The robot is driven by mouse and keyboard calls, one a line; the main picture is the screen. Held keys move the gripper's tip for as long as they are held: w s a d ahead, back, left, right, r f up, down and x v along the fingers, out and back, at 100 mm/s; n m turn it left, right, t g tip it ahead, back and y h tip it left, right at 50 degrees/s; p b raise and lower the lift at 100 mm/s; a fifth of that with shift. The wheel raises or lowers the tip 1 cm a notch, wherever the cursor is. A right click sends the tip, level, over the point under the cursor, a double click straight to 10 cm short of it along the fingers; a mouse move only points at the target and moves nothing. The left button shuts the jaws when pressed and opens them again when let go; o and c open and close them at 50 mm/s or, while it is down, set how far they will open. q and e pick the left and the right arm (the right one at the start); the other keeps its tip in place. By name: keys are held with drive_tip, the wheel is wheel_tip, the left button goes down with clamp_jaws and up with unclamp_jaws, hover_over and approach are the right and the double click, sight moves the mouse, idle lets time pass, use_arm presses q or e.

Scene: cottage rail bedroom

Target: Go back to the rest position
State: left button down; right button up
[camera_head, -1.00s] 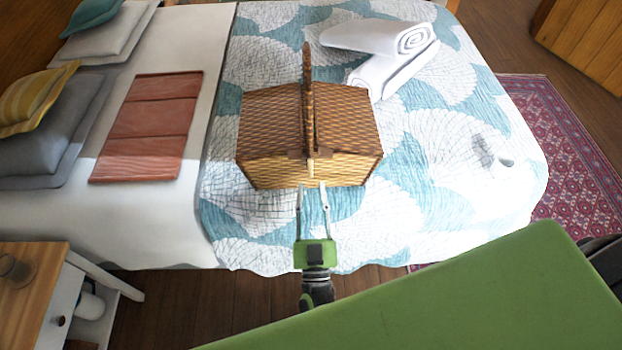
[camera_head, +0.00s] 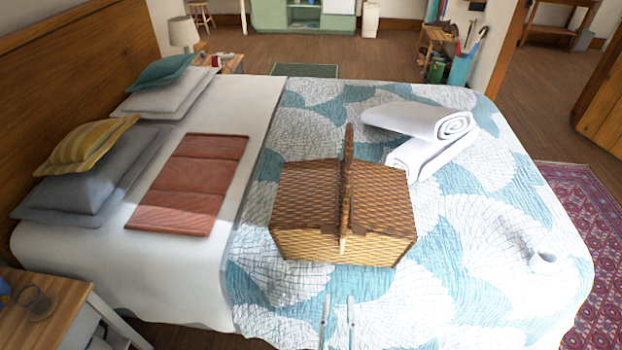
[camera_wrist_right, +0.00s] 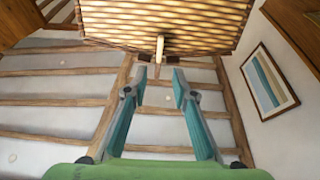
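A brown wicker picnic basket (camera_head: 345,215) with an upright handle sits on the patterned blue and white quilt of the bed (camera_head: 480,255). Its lids are closed. My right gripper (camera_head: 338,298) is at the bottom edge of the head view, in front of the basket and apart from it; only its thin fingers show there. In the right wrist view my right gripper (camera_wrist_right: 160,72) has its two fingers spread with nothing between them. The basket (camera_wrist_right: 205,25) with its wooden peg fills the top of that view, beyond the fingertips. My left gripper is not in view.
Rolled white towels (camera_head: 425,135) lie behind the basket. A folded salmon blanket (camera_head: 190,185) and several pillows (camera_head: 80,175) lie to the left. A wooden nightstand (camera_head: 50,310) stands at the lower left. A patterned rug (camera_head: 595,225) lies on the floor at the right.

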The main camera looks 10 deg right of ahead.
drive_tip(key=s+a+f+n+g+y, duration=0.1)
drive_tip(key=s+f+n+g+y, duration=0.3)
drive_tip(key=f, duration=0.9)
drive_tip(key=s+a+f+n+g+y, duration=0.15)
drive_tip(key=f+g+y, duration=0.3)
drive_tip(key=f, duration=0.75)
drive_tip(key=s+d+f+g, duration=0.4)
drive_tip(key=s+f, duration=0.1)
drive_tip(key=s, duration=0.3)
drive_tip(key=s+d+f+g+h, duration=0.1)
drive_tip(key=s+d+f+g, duration=0.3)
drive_tip(key=s, duration=0.5)
drive_tip(key=s+d+f+g+h, duration=0.1)
drive_tip(key=s+d+f+g, duration=0.3)
drive_tip(key=s+f, duration=0.3)
drive_tip(key=shift+s+d+f, duration=0.4)
drive_tip(key=shift+s+d, duration=0.15)
drive_tip(key=shift+s, duration=0.7)
